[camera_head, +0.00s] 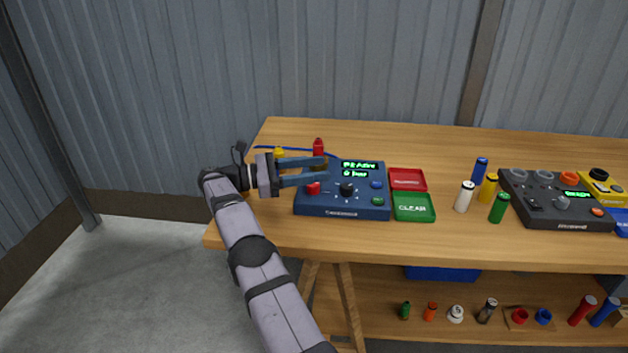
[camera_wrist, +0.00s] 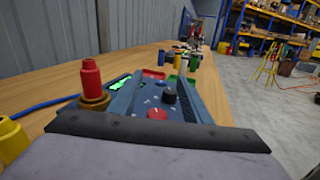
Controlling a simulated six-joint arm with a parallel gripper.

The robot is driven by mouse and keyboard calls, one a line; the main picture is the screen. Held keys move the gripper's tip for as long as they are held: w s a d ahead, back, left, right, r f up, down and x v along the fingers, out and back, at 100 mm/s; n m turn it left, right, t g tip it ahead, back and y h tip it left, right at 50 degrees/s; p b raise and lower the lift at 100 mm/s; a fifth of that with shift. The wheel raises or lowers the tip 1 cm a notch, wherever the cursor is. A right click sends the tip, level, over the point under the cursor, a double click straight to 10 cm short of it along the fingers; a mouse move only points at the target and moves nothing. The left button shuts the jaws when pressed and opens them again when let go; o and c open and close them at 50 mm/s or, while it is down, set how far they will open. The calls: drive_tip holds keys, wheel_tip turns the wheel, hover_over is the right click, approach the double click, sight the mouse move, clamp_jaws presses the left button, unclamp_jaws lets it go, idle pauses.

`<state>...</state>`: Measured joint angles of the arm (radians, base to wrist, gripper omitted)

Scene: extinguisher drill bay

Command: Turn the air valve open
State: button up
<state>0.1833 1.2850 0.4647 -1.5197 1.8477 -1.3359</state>
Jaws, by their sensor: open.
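A blue control box (camera_head: 340,208) stands at the left part of the bench and has green lit displays, a red knob (camera_head: 313,188) and a black knob (camera_head: 347,189). My gripper (camera_head: 324,169) is open and empty, reaching over the box's left side from the left. In the wrist view, the red knob (camera_wrist: 157,114) and black knob (camera_wrist: 168,96) show between the fingers. A red cylinder on a brass-coloured base (camera_wrist: 91,80) stands beside the box, outside the left finger; its red top (camera_head: 319,147) shows behind the box. I cannot tell which part is the air valve.
A blue hose (camera_head: 290,149) runs behind the box, near a yellow piece (camera_head: 279,153). Red (camera_head: 407,178) and green (camera_head: 413,213) trays sit right of the box. Several coloured cylinders and a dark control box (camera_head: 560,218) stand farther right. Bare bench lies in front.

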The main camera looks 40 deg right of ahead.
wheel_tip(320, 180, up, 5)
drive_tip(key=shift+f+p, duration=0.1)
drive_tip(key=shift+p, duration=0.55)
